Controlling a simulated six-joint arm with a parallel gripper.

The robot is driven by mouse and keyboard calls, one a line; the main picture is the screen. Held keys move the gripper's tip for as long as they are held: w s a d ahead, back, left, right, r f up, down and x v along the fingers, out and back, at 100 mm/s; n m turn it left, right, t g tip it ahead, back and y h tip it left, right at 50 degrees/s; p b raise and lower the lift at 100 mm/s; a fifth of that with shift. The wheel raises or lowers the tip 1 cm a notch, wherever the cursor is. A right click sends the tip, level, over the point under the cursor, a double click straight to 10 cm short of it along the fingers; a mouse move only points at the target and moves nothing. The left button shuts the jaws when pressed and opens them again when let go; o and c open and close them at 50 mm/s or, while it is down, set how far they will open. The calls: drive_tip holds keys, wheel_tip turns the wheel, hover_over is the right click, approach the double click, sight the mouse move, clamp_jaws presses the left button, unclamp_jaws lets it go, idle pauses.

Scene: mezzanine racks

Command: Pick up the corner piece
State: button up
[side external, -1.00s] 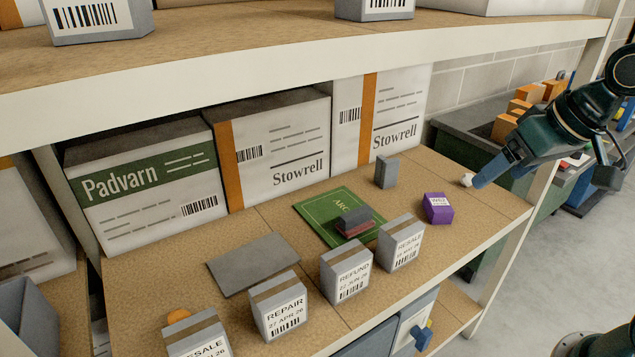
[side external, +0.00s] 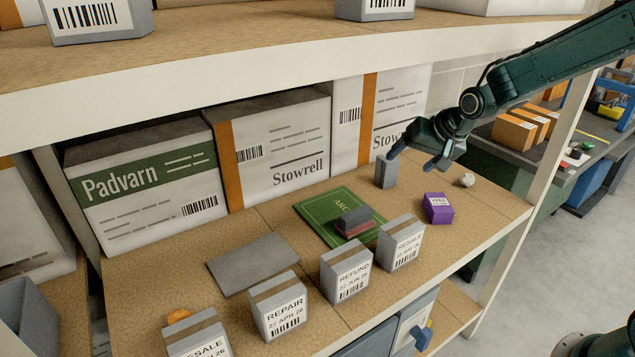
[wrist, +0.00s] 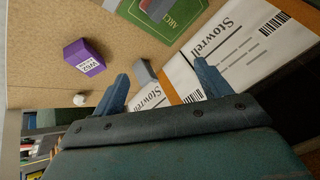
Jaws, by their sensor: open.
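A small grey upright piece (side external: 386,172), which looks like the corner piece, stands on the shelf in front of the right Stowrell box. It also shows in the wrist view (wrist: 144,73), in the gap between the fingers in the picture. My gripper (side external: 416,161) is open and empty, above and to the right of the grey piece in the side view. One finger overlaps the piece's top edge there; I cannot tell whether they touch. In the wrist view my gripper's two fingers (wrist: 161,72) are spread apart.
A purple box (side external: 438,208) and a small white lump (side external: 467,180) stand to the right. A green board (side external: 318,217) with a stamp-like block (side external: 354,220) lies to the left. Several labelled grey boxes line the front. Stowrell boxes (side external: 300,150) stand behind; an upper shelf (side external: 300,65) overhangs.

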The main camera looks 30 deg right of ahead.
drive_tip(key=w+d+f+t+h, duration=0.15)
drive_tip(key=w+d, duration=0.35)
drive_tip(key=d, duration=0.6)
drive_tip(key=w+d+f+t+h, duration=0.15)
drive_tip(key=w+d, duration=0.35)
drive_tip(key=d, duration=0.5)
drive_tip(key=n+g+y, duration=0.2)
drive_tip(key=n+g, duration=0.4)
approach(393, 170)
drive_tip(key=shift+v, duration=1.2)
drive_tip(key=shift+s+d+f, duration=0.1)
drive_tip(key=shift+s+d, duration=0.05)
drive_tip(key=shift+s, duration=0.05)
drive_tip(key=shift+t, duration=0.3)
drive_tip(key=shift+x, duration=4.3)
drive_tip(key=shift+x, duration=2.55)
drive_tip(key=shift+s+a, duration=0.1)
drive_tip(key=shift+a, duration=0.15)
